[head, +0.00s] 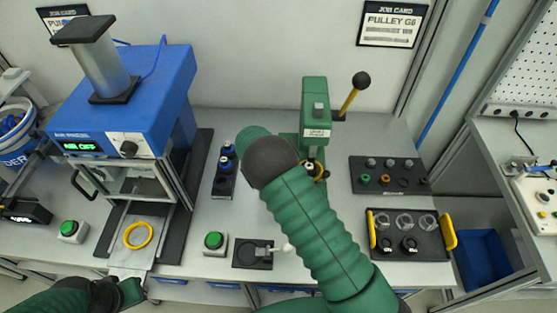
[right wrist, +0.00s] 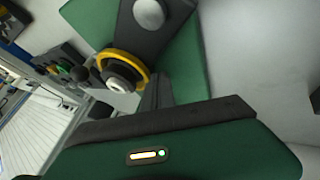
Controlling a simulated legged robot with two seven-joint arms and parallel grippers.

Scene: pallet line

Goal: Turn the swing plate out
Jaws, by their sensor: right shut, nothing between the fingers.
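The green press (head: 316,115) stands at the back of the bench, with a yellow-handled lever (head: 350,95) on its right. In the right wrist view a dark plate-like part with a round silver knob (right wrist: 148,12) sits against green metal. A yellow ring (right wrist: 122,72) around a dark and grey round part is beside it. I cannot tell for certain which part is the swing plate. My right gripper (right wrist: 158,92) is shut and empty, close to these parts; contact is unclear. In the head view my arm hides it. My left gripper (head: 118,293) is at the lower left, its fingers unclear.
The blue air press (head: 130,95) reads AIR OFF; a yellow ring (head: 138,235) lies on its front plate. A green button (head: 214,241) and a small dark fixture (head: 246,255) are at the front. Dark part trays (head: 356,184) stand to the right of my right arm.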

